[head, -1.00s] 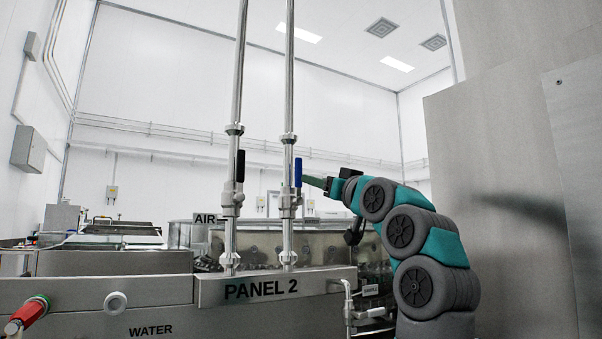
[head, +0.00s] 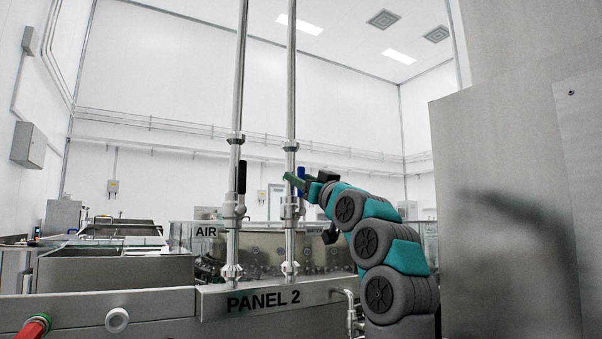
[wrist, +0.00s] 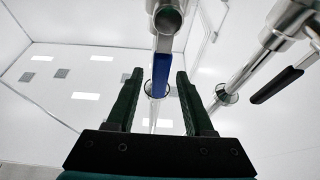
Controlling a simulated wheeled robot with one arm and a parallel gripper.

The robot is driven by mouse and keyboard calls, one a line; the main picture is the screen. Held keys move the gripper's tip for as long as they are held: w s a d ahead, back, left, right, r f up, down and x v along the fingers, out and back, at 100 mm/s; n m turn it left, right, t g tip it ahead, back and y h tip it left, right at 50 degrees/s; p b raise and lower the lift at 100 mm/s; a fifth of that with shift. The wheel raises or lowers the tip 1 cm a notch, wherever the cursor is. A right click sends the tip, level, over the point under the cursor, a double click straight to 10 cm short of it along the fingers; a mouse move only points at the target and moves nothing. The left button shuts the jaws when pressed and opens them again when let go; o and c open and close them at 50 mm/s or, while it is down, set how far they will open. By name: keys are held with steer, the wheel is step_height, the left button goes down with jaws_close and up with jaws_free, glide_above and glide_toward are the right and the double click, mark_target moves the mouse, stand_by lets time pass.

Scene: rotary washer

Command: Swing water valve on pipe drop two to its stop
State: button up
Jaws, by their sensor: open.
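The water valve's blue lever (head: 301,174) stands upright on the right one of two steel pipe drops above the PANEL 2 plate (head: 263,300). My gripper (head: 289,179) reaches in from the right at the lever's height, and its fingers cross in front of the lever, partly hiding it. In the wrist view my gripper (wrist: 160,74) is open, with the blue lever (wrist: 158,76) showing between the two dark green fingers and a gap on each side. The valve body (head: 291,209) is below the lever.
A large steel cabinet (head: 505,215) stands close on the right of my arm. The washer tank lies behind the pipes.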

steer(key=shift+w+a, duration=0.15)
steer(key=shift+w, duration=0.1)
jaws_close()
stand_by(0.3)
stand_by(0.9)
